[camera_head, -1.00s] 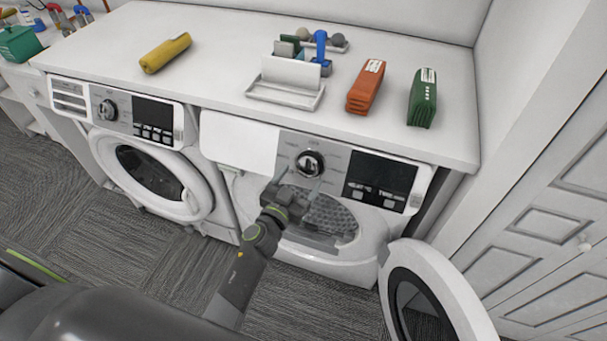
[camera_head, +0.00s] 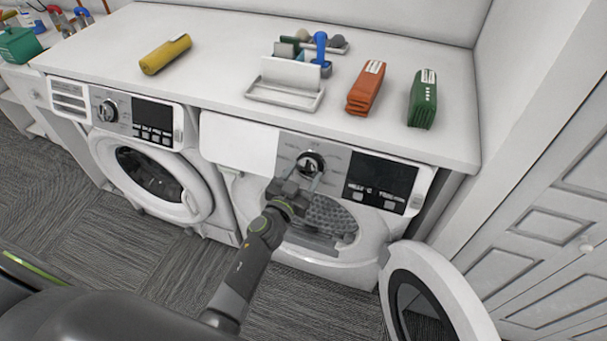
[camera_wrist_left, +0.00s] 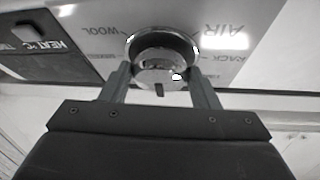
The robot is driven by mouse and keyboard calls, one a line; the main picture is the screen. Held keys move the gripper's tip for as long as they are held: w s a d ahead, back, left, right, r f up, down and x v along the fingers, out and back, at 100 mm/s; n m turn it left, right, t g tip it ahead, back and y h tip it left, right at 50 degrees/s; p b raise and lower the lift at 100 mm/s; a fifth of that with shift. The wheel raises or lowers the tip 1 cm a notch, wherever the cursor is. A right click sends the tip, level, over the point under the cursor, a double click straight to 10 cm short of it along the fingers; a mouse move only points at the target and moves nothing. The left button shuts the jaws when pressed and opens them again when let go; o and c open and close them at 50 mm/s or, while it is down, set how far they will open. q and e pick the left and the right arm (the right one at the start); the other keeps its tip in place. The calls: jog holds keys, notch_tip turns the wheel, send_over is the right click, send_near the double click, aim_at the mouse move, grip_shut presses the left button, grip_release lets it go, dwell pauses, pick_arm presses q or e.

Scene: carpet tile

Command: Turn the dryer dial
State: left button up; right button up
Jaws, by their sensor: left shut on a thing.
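The dryer (camera_head: 235,146) stands on the right under the counter, with its round door swung open to the right. Its dial (camera_head: 309,163) is a dark-ringed silver knob on the grey panel, left of the black display. My left gripper (camera_head: 307,182) reaches up to the dial from below. In the left wrist view the dial (camera_wrist_left: 163,58) sits between the two fingers, and my left gripper (camera_wrist_left: 161,88) is shut on it. The dial's pointer mark faces down in that view. Words such as WOOL, AIR and RACK ring it. My right gripper is not in view.
The open dryer door (camera_head: 437,290) hangs at the lower right. A second machine (camera_head: 150,165) with its own dial stands to the left. The counter (camera_head: 215,75) above holds a yellow item, a white tray, and red and green packs. A white cabinet fills the right.

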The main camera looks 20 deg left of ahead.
pick_arm(q)
jog(key=shift+a+r+m+h+p, duration=0.15)
jog(key=shift+m+h+p, duration=0.25)
jog(key=shift+m+p, duration=0.45)
jog(key=m+h+p, duration=0.1)
jog(key=m+p, duration=0.1)
jog(key=m+g+h+p, duration=0.1)
jog(key=m+p, duration=0.1)
jog(key=m+g+p, duration=0.1)
jog(key=m+p, duration=0.1)
jog(key=p, duration=0.1)
jog(key=shift+w+a+r+m+h, duration=0.2)
jog(key=shift+r+m+h, duration=0.1)
jog(key=shift+m+h, duration=0.1)
jog(key=shift+a+f+m+g+h+p, duration=0.1)
jog(key=shift+m+g+h+p, duration=0.3)
jog(key=shift+m+g+p, duration=0.7)
jog(key=shift+m+t+p, duration=0.25)
jog(key=shift+t+p, duration=0.05)
jog(key=o, duration=1)
